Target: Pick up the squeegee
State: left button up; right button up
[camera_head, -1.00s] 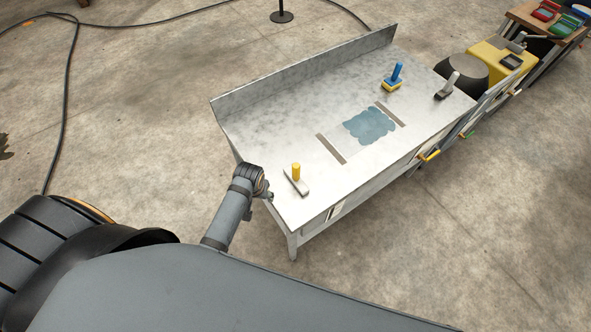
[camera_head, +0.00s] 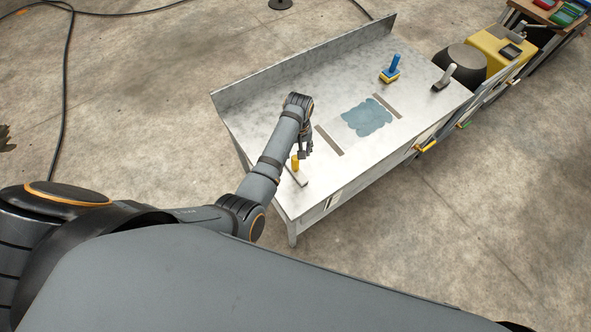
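A tool with an upright yellow handle (camera_head: 295,163) and a flat grey bar-like base (camera_head: 298,177) stands near the left front end of the metal table; it looks like the squeegee. My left gripper (camera_head: 304,152) hangs above the table right beside this handle, partly overlapping it in the view. It is small and dark here, so whether its fingers are open, or touch the handle, cannot be told. The tool's base rests on the table. My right gripper is not in view.
The metal table (camera_head: 262,90) has a raised back edge. A blue-handled tool with a yellow base (camera_head: 391,70) and a grey tool with a pale handle (camera_head: 445,77) stand at its right end. Between lies a blue wet-looking patch (camera_head: 366,117) flanked by two brownish strips.

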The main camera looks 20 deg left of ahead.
aim_at(295, 165)
pick_arm(q)
notch_tip(295, 165, down, 4)
jog(key=shift+a+f+b, duration=0.1)
jog(key=shift+b, duration=0.7)
jog(key=f+b, duration=0.1)
jog(key=b, duration=0.1)
jog(key=f+b, duration=0.4)
jog(key=shift+s+a+f, duration=0.2)
jog(key=shift+s+a, duration=0.05)
jog(key=shift+r, duration=0.15)
grip_shut()
